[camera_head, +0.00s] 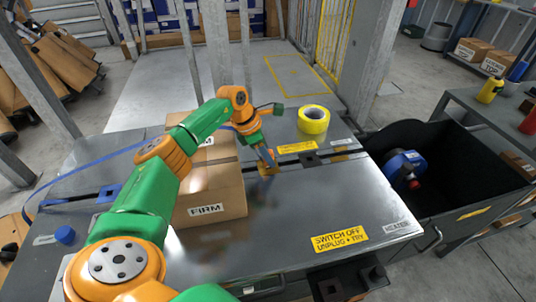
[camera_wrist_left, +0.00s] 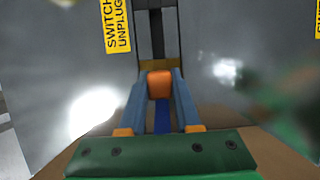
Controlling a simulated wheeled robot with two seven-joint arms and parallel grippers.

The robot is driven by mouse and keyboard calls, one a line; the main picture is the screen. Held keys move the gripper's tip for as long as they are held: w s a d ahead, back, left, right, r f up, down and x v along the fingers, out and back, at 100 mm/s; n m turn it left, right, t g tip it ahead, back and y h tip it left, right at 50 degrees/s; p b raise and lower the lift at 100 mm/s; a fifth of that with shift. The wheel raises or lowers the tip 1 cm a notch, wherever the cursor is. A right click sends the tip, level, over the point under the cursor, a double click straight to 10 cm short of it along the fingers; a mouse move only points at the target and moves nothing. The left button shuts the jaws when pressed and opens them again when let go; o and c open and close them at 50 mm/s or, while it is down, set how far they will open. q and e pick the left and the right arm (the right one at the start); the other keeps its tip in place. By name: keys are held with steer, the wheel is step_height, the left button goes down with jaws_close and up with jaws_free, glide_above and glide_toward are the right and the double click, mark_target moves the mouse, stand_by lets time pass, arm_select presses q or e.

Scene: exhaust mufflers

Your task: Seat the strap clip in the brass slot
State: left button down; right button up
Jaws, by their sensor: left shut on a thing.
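My left gripper (camera_head: 267,160) reaches down past the box to the table's slot line. In the left wrist view my left gripper (camera_wrist_left: 159,100) has its two blue-grey fingers shut on the orange strap clip (camera_wrist_left: 160,84). A blue strap (camera_wrist_left: 162,121) shows below the clip, between the fingers. The brass slot (camera_wrist_left: 160,64) is just beyond the clip, in line with the dark channel. In the head view the brass slot (camera_head: 268,170) shows at the gripper's tips. I cannot tell whether the clip touches or enters it. My right gripper is not in view.
A cardboard box (camera_head: 212,192) stands on the steel table (camera_head: 310,210), close beside my left arm. A yellow tape roll (camera_head: 313,119) lies farther back. A black bin (camera_head: 440,165) holding a blue machine part (camera_head: 405,168) stands at the right. The table's front right is clear.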

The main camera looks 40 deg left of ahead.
arm_select(q)
steer(key=shift+f+b, duration=0.3)
steer(key=shift+f, duration=0.15)
steer(key=c, duration=0.5)
jaws_free()
steer(key=v, duration=0.7)
